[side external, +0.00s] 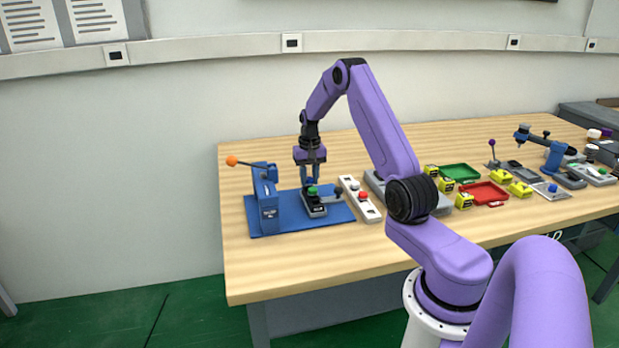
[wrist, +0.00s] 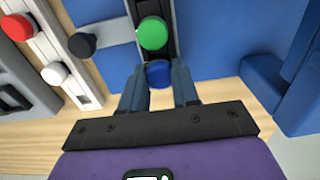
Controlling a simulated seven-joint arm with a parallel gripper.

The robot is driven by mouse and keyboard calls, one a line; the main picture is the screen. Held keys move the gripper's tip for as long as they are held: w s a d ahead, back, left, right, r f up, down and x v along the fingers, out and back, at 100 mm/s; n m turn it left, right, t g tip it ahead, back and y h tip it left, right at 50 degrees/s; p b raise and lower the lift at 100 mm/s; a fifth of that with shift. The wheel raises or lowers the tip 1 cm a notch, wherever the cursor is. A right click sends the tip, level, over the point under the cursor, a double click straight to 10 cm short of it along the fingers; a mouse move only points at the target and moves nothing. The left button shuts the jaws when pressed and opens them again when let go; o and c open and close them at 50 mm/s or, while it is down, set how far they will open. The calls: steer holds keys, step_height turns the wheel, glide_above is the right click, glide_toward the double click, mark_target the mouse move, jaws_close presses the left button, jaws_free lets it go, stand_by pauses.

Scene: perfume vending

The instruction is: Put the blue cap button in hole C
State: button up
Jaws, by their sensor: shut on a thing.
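My gripper (side external: 312,178) points straight down over the far end of a dark button box (side external: 315,209) on the blue base plate. In the wrist view its two fingers (wrist: 158,82) are shut on the blue cap button (wrist: 159,74), one on each side. The blue cap button also shows small between the fingers in the side view (side external: 310,182). A green button (side external: 313,190) sits on the box, close beside the blue one in the wrist view (wrist: 153,33). I cannot read hole letters, and I cannot tell whether the blue button touches the box.
A blue press (side external: 267,200) with an orange-knobbed lever stands left of the box. A light strip (side external: 361,200) with white and red buttons lies to the right. A black knob (wrist: 82,45) is near the box. Green (side external: 460,172) and red (side external: 484,193) trays lie farther right.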

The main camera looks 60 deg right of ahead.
steer(key=shift+f, duration=0.7)
stand_by(0.6)
steer(key=o, duration=1.5)
steer(key=shift+r, duration=3.5)
